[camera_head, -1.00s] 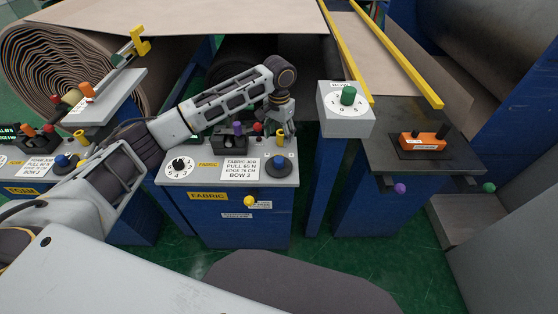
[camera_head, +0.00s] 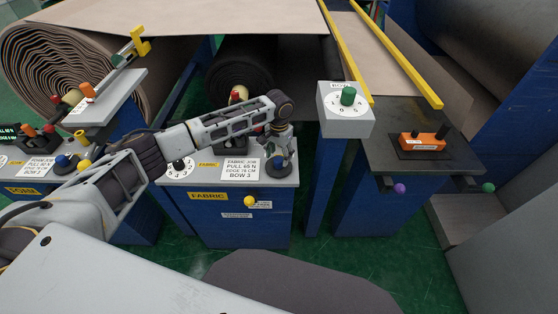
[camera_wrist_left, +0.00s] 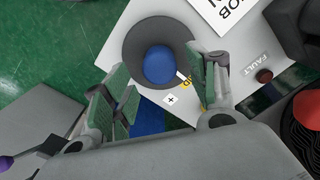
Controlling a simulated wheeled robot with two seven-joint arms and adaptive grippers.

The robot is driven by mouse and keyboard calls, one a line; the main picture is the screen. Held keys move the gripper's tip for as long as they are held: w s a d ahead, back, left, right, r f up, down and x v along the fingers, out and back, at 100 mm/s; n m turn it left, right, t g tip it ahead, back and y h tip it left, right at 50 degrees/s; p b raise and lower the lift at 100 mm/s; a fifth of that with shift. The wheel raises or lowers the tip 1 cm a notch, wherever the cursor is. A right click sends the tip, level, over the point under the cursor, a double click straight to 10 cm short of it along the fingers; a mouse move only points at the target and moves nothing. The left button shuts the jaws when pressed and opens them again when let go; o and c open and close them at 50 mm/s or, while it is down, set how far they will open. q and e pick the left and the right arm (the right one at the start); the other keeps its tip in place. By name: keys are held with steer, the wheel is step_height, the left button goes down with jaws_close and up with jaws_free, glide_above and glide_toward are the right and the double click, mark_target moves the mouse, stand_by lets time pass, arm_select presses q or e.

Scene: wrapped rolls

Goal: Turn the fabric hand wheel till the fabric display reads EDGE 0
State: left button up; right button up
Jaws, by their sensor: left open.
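The fabric hand wheel (camera_head: 279,170), a dark disc with a blue hub, sits at the right end of the fabric console (camera_head: 212,180). The wheel also shows in the left wrist view (camera_wrist_left: 133,52), just beyond the fingertips, its blue hub between their lines. My left gripper (camera_head: 283,160) is over the wheel, pointing down; in the left wrist view its green-padded fingers (camera_wrist_left: 158,62) are spread and empty. I cannot tell whether they touch the wheel. The fabric display cannot be made out; my left arm covers the back of the console. My right gripper is out of view.
A white dial box with a green knob (camera_head: 348,97) stands right of the console. A fabric job card (camera_head: 240,168) and a white dial (camera_head: 180,170) lie left of the wheel. A yellow knob (camera_head: 249,201) sticks out of the console front. The foam console (camera_head: 40,165) is further left.

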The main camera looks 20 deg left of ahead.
mark_target(279, 159)
arm_select(q)
steer(key=shift+f, duration=1.8)
steer(key=shift+c, duration=0.5)
